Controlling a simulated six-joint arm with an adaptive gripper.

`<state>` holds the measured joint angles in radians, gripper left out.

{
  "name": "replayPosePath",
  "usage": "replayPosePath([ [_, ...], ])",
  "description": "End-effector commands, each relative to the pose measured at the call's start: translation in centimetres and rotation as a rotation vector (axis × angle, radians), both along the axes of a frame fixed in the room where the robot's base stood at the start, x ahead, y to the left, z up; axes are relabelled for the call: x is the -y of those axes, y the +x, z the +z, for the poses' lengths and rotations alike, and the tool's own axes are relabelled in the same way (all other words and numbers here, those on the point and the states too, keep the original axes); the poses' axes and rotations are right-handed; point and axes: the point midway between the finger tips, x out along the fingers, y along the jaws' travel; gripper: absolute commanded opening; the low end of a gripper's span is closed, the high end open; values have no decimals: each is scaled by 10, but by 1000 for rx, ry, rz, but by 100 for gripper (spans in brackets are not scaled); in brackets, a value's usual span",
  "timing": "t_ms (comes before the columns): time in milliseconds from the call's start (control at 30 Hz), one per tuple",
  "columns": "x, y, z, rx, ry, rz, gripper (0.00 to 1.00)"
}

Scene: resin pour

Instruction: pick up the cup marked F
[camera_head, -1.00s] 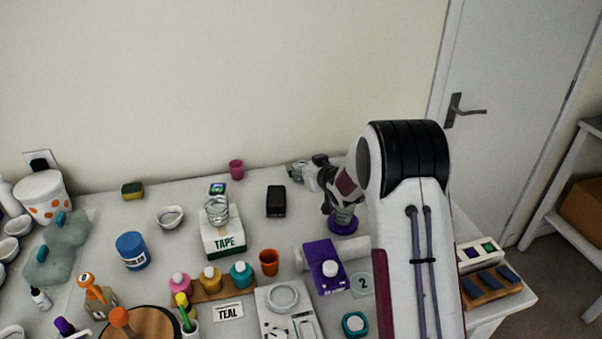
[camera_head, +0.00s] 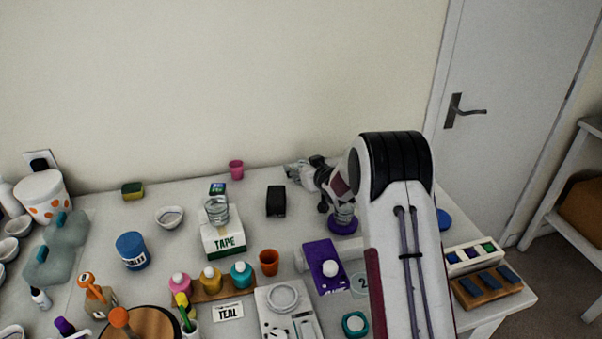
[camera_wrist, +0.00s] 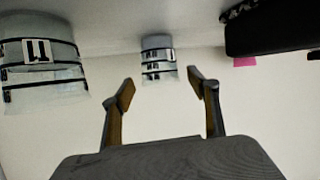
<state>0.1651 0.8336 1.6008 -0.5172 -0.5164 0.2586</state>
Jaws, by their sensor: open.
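The wrist view is upside down, with the table along its top. Two clear cups with dark bands and white labels show there. One cup (camera_wrist: 158,60) appears small between the fingertips and beyond them. The other cup (camera_wrist: 42,62) is larger, at the left, outside the fingers. Its label has a dark letter that I cannot read for certain, and the farther cup's label is blurred. My gripper (camera_wrist: 162,92) is open and empty. In the head view my gripper (camera_head: 298,171) is low at the back of the table, and the cups there are hard to separate from it.
A black box (camera_head: 276,201) stands close to the gripper; a dark object (camera_wrist: 270,28) fills the wrist view's upper right. A pink cup (camera_head: 236,170) is farther left. The TAPE box (camera_head: 222,241) carries a clear container (camera_head: 216,209). The wall is close behind.

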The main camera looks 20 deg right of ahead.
Motion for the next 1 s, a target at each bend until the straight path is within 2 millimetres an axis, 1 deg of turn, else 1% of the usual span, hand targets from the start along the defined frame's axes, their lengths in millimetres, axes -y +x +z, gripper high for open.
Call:
replayPosePath([
  [100, -1, 9, -3, 2, -1, 2, 60],
  [300, -2, 17, -7, 0, -2, 1, 60],
  [833, -2, 18, -6, 1, -1, 0, 60],
  [867, -2, 18, -6, 1, -1, 0, 55],
  [900, -2, 18, -6, 1, -1, 0, 44],
  [967, -2, 18, -6, 1, -1, 0, 29],
  [1000, -2, 18, -6, 1, -1, 0, 18],
])
